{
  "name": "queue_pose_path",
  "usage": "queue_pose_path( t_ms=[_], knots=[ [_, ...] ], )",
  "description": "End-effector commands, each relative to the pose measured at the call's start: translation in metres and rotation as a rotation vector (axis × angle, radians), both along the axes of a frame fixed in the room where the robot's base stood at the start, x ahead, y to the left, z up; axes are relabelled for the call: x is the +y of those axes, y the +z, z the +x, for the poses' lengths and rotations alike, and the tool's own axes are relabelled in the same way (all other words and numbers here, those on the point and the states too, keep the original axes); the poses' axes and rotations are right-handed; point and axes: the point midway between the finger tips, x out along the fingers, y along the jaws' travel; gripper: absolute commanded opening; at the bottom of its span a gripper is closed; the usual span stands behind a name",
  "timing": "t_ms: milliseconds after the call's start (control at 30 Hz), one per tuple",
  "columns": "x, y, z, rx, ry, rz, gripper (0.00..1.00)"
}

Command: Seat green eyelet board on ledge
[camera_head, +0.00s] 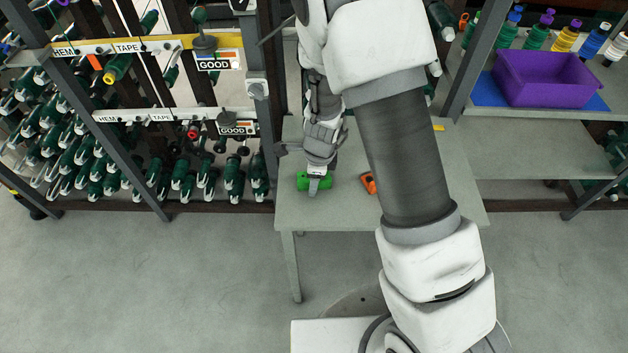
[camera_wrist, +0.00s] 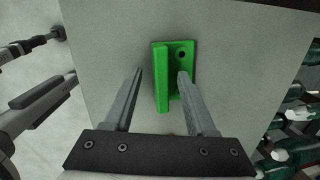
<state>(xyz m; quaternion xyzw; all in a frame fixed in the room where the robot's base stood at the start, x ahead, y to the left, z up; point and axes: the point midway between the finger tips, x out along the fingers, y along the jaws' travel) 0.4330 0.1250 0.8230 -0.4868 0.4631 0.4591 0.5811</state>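The green eyelet board (camera_head: 303,181) lies on the grey table under my gripper (camera_head: 314,188) in the head view. In the wrist view the board (camera_wrist: 160,80) shows a raised bar along its left side and a flat plate with a dark hole at the upper right. My gripper (camera_wrist: 159,75) is open around the board there. The left finger is apart from the raised bar. The right finger overlaps the plate in the picture; whether it touches, I cannot tell. I cannot make out which surface is the ledge.
The grey table (camera_head: 330,213) is mostly bare. An orange tool (camera_head: 368,182) lies right of the board, partly behind my arm. Racks of green spools (camera_head: 75,150) stand at the left. A purple bin (camera_head: 548,78) sits on a blue mat (camera_head: 482,92) at the right.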

Motion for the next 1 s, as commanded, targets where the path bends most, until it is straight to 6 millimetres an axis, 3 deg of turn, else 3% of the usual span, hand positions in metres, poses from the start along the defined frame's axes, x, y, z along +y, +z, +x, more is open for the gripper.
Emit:
queue_pose_path(
  t_ms=[33,300,767,1000],
  knots=[
    [0.0,0.0,0.0,0.0,0.0,0.0,0.45],
    [0.0,0.0,0.0,0.001,0.0,0.0,0.0],
    [0.0,0.002,0.0,0.0,0.001,0.0,0.0],
    [0.001,0.026,0.0,-0.002,0.002,0.001,0.0]
  ],
)
